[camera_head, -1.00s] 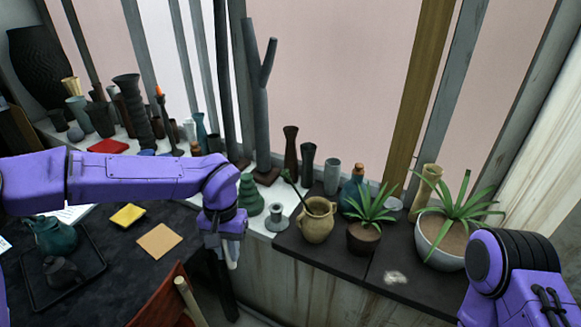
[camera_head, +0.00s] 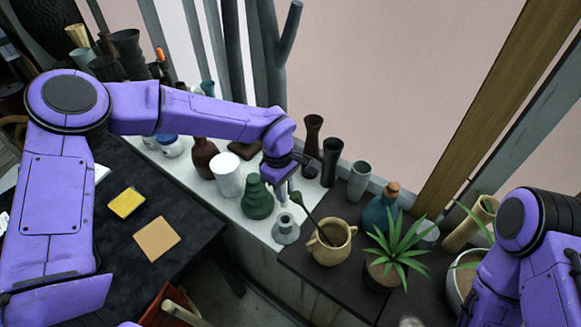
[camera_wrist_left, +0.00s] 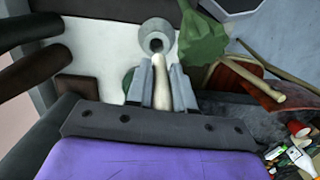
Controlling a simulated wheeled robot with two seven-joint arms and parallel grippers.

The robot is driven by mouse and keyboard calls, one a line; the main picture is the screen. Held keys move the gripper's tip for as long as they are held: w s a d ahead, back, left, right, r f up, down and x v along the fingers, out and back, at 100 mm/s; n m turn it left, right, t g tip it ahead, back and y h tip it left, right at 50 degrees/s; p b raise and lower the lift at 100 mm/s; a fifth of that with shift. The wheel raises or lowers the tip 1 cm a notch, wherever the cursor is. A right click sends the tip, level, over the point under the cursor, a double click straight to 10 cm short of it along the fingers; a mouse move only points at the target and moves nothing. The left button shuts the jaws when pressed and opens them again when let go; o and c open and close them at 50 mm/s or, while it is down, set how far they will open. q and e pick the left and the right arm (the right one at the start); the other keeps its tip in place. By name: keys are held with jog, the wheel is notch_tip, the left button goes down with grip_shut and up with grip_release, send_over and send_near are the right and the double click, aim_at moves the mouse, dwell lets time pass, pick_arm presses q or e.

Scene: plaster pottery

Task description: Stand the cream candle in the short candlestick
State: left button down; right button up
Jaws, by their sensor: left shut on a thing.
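The cream candle (camera_wrist_left: 162,88) is held between the two fingers of my left gripper (camera_wrist_left: 161,84), and its free end points at the short candlestick. In the head view my left gripper (camera_head: 286,193) hangs pointing down above the short candlestick, and the candle is hard to make out there. The short candlestick (camera_head: 286,230) is grey, with a wide base, and stands on the white ledge. In the left wrist view the candlestick (camera_wrist_left: 156,30) shows its dark round socket close to the candle's end. I cannot tell how high the candle is above it. My right gripper is out of view.
A green gourd-shaped vase (camera_head: 257,200) stands just left of the candlestick. A tan two-handled jug (camera_head: 331,246) stands to its right with a dark stick leaning out of it. Dark vases (camera_head: 330,162) stand behind. A white cylinder (camera_head: 227,176) is farther left.

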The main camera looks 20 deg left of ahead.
aim_at(285, 206)
pick_arm(q)
jog(key=f+b, duration=0.2)
jog(key=b, duration=0.1)
jog(key=shift+s+f, duration=0.15)
jog(key=shift+s, duration=0.2)
jog(key=f+b, duration=0.1)
jog(key=w+f+b, duration=0.1)
jog(key=f, duration=0.1)
jog(key=shift+w+f, duration=0.15)
jog(key=shift+w, duration=0.05)
jog(key=shift+f+b, duration=0.35)
jog(key=shift+b, duration=0.1)
jog(key=shift+s+f, duration=0.2)
jog(key=shift+s+f+b, duration=0.15)
jog(key=shift+f+b, duration=0.1)
jog(key=shift+b, duration=0.05)
jog(key=shift+f, duration=0.4)
notch_tip(285, 206, down, 3)
jog(key=shift+r+b, duration=0.2)
jog(key=shift+b, duration=0.5)
jog(key=shift+f+b, duration=0.4)
jog(key=shift+f, duration=0.45)
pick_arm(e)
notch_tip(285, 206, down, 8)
pick_arm(q)
jog(key=shift+f, duration=0.1)
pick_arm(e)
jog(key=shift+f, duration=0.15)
